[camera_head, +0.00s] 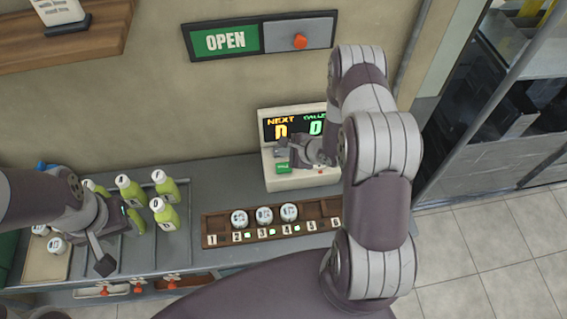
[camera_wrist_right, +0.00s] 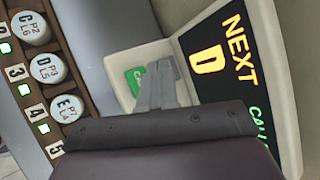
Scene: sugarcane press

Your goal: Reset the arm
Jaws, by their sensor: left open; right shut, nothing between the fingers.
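My right arm reaches down over the counter in the head view. Its gripper (camera_head: 300,158) is shut and empty in front of the cream call machine (camera_head: 298,182). In the right wrist view the closed fingertips (camera_wrist_right: 162,75) appear over the machine's front, beside its green button (camera_wrist_right: 134,80). I cannot tell whether they touch it. The display (camera_wrist_right: 225,65) reads NEXT with D below; the called side is partly cut off. My left gripper (camera_head: 112,240) is open and empty at the left, over the counter beside the green bottles (camera_head: 166,214).
A numbered wooden rack (camera_head: 222,226) holds three round white-topped items (camera_head: 264,215) at slots 2 to 4, with green lights lit. A tray (camera_head: 45,262) with white-topped items is at far left. An OPEN sign (camera_head: 226,40) with an orange-knobbed switch panel (camera_head: 299,41) hangs above.

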